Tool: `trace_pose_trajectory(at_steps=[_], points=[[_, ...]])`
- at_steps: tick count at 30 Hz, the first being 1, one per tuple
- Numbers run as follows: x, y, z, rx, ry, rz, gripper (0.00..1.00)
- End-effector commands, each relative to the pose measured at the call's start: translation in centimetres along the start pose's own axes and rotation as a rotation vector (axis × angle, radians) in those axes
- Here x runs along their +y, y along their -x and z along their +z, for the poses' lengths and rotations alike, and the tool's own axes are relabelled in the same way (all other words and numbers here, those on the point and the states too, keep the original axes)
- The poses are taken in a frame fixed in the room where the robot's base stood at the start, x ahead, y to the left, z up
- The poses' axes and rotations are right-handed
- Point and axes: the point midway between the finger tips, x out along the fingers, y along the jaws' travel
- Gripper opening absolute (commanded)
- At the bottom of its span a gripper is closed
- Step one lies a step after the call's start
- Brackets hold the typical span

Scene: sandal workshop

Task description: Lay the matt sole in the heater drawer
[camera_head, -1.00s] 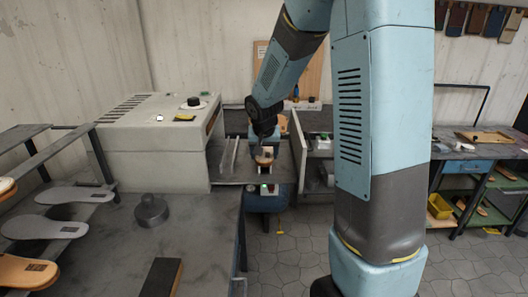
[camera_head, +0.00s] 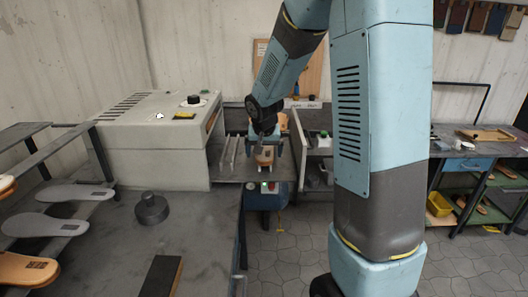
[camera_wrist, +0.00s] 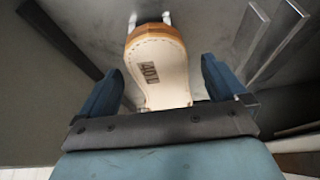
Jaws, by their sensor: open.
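A sole (camera_head: 264,158) with a tan edge and a pale, stitched top bearing a dark printed mark lies on the grey floor of the open heater drawer (camera_head: 228,177). The wrist view shows the sole (camera_wrist: 158,65) lengthwise between the spread blue fingers of my gripper (camera_wrist: 160,85). There are gaps on both sides, and its near end is hidden behind my gripper's dark bar. In the head view my gripper (camera_head: 265,143) is over the drawer, open and empty. Two small pale posts (camera_wrist: 166,18) stand at the sole's far end. I cannot tell whether its finish is matt.
The heater (camera_head: 155,140) stands left of the drawer. Metal dividers (camera_wrist: 282,45) stand upright beside the sole. Grey soles (camera_head: 45,226) and a tan sole (camera_head: 28,270) lie on the rack at left. A dark round weight (camera_head: 151,208) sits on the bench.

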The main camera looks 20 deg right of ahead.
Motion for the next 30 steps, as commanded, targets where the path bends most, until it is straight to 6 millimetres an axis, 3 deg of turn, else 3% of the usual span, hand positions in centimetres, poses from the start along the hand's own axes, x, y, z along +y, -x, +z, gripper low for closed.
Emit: trace_pose_trajectory(at_steps=[5, 10, 30], points=[[0.0, 0.2, 0.0, 0.001, -0.001, 0.000, 0.98], [0.0, 1.8, -0.1, 0.002, 0.000, 0.000, 0.98], [0.0, 12.6, -0.1, 0.003, -0.002, -0.001, 0.98]])
